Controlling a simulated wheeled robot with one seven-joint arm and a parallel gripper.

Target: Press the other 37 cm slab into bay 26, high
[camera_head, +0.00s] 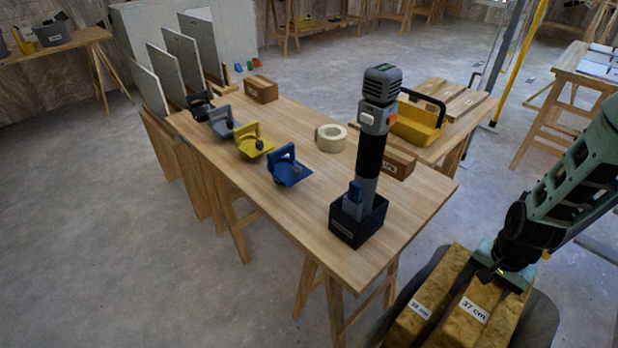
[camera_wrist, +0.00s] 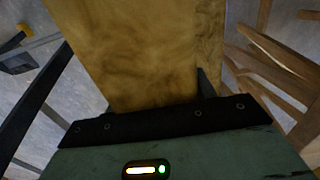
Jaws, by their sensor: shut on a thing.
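The 37 cm slab (camera_head: 486,296), yellow-brown with a white label, stands at the bottom right of the head view. My gripper (camera_head: 492,277) is at its upper end and shut on it. In the wrist view the slab (camera_wrist: 135,55) fills the upper middle, with a dark finger at its right side. A second yellow-brown slab (camera_head: 404,328) stands just left of it, its smaller label hard to read. The slabs' lower parts are cut off by the frame. Bay 26 cannot be made out in either view.
A wooden workbench (camera_head: 330,255) stands ahead, bearing a grey and black tool (camera_head: 371,150) in a black holder, several clamp-like tools, a tape roll (camera_head: 331,138) and boxes. Upright panels (camera_head: 182,62) lean at its far left. The grey floor at left is open.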

